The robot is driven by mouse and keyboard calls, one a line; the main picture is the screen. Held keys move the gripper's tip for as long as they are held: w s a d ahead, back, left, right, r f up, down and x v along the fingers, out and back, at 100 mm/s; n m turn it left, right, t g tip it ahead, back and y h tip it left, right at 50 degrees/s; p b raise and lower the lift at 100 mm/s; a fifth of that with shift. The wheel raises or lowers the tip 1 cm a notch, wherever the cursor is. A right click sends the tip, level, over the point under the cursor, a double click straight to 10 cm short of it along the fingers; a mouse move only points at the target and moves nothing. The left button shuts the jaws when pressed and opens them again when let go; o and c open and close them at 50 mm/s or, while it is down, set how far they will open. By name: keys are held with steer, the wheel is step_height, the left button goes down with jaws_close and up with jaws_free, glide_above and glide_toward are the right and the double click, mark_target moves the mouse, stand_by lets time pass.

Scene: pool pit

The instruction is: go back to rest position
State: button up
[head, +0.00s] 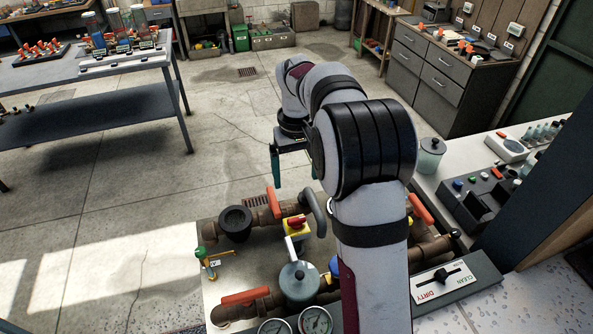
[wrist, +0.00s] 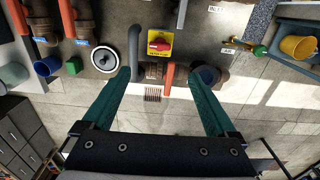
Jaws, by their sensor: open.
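My gripper (head: 297,181) hangs open in the air above the far edge of the pipe panel (head: 225,283). Its two teal fingers are apart, with nothing between them. In the wrist view the open fingers (wrist: 160,75) point toward the panel, with a red knob on a yellow plate (wrist: 160,42) beyond the gap. That red knob also shows in the head view (head: 295,223), below and near my gripper. My arm covers part of the panel's right side.
The panel carries brown pipes with orange handles (head: 274,203), a grey lidded pot (head: 299,281), gauges (head: 315,321) and a clean/dirty slider (head: 441,279). A lidded jar (head: 430,155) stands on the right counter. Open floor (head: 225,130) lies beyond; a grey table (head: 95,68) stands left.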

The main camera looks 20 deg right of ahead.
steer(key=shift+r, duration=0.35)
steer(key=s+a+r+m, duration=0.1)
steer(key=s+a+r, duration=0.2)
steer(key=s, duration=0.5)
steer(key=s+a+r+m, duration=0.2)
steer(key=s+r, duration=0.1)
steer(key=s, duration=0.4)
steer(key=s+a+f+m+y, duration=0.1)
steer(key=s+a+f, duration=0.1)
steer(key=s, duration=0.6)
steer(key=s+a+f+m, duration=0.1)
steer(key=s+f, duration=0.1)
steer(key=s, duration=0.7)
steer(key=shift+s+a+f+m+y, duration=0.15)
steer(key=shift+s+a+m+y, duration=0.15)
steer(key=shift+a+m+y, duration=0.1)
steer(key=shift+d, duration=0.1)
